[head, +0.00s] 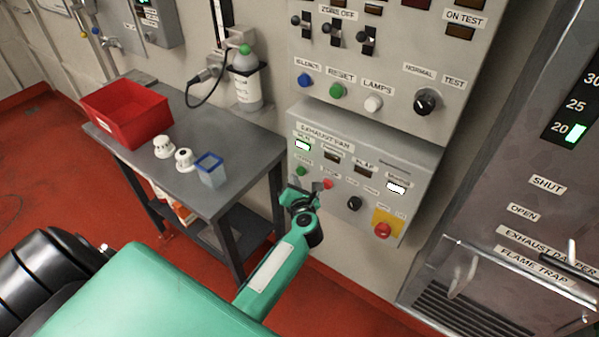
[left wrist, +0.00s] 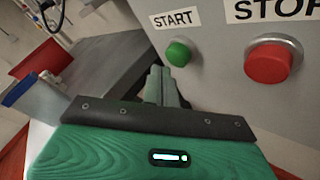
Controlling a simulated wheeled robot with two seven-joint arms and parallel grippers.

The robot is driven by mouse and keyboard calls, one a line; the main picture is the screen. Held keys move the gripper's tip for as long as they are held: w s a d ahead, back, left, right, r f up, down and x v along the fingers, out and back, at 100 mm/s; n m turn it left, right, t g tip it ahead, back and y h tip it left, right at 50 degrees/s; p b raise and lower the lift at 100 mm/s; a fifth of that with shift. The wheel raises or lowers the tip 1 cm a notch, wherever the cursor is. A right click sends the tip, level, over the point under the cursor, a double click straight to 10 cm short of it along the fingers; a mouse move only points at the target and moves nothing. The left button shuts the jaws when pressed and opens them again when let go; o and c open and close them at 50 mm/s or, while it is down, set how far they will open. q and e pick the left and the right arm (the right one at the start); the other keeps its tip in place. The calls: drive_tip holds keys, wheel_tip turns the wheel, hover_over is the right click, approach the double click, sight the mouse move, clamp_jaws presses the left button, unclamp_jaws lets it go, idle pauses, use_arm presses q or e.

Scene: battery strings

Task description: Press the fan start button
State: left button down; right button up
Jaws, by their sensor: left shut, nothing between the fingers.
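The green fan start button (head: 301,171) sits on the exhaust fan panel (head: 408,160), under a lit green indicator. In the left wrist view the green button (left wrist: 178,53) is below the label START, with the larger red stop button (left wrist: 272,60) to its right. My left gripper (head: 299,190) is shut and empty, just below the start button in the head view. In the left wrist view its closed fingertips (left wrist: 160,72) show just left of and below the button. I cannot tell whether they touch the panel. My right gripper is not in view.
A grey table (head: 236,158) stands left of the panel with a red bin (head: 127,113), two white detectors and a blue-rimmed clear cup (head: 211,170). A red emergency button on yellow (head: 382,230) is at the panel's lower right. A metal damper cabinet stands further right.

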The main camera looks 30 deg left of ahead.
use_arm(q)
drive_tip(key=shift+s, duration=0.1)
drive_tip(key=shift+s+a+p, duration=0.2)
drive_tip(key=shift+s+p, duration=0.55)
drive_tip(key=shift+s, duration=1.65)
drive_tip(key=shift+f, duration=0.15)
drive_tip(key=s+d+f+m+h, duration=0.3)
drive_tip(key=s+d+f+m, duration=0.15)
drive_tip(key=f+m, duration=0.5)
drive_tip(key=s+d+f+m+g+h, duration=0.1)
drive_tip(key=s+d+f+m+h, duration=0.3)
drive_tip(key=f+m, duration=0.55)
drive_tip(key=s+d+f+m+h, duration=0.3)
drive_tip(key=s+f+m, duration=0.3)
drive_tip(key=f, duration=0.7)
drive_tip(key=s+a+f+m+g, duration=0.1)
drive_tip(key=s+f+m+g, duration=0.2)
drive_tip(key=s, duration=0.8)
drive_tip(key=s+f+m+g, duration=0.4)
drive_tip(key=s+f+m, duration=0.2)
drive_tip(key=s, duration=0.5)
drive_tip(key=s+a+f+m+g, duration=0.1)
drive_tip(key=s+f+m+g, duration=0.2)
drive_tip(key=s+f+m, duration=0.2)
drive_tip(key=s+f, duration=0.3)
drive_tip(key=s, duration=0.4)
drive_tip(key=shift+a+h, duration=0.3)
drive_tip(key=shift+h, duration=0.1)
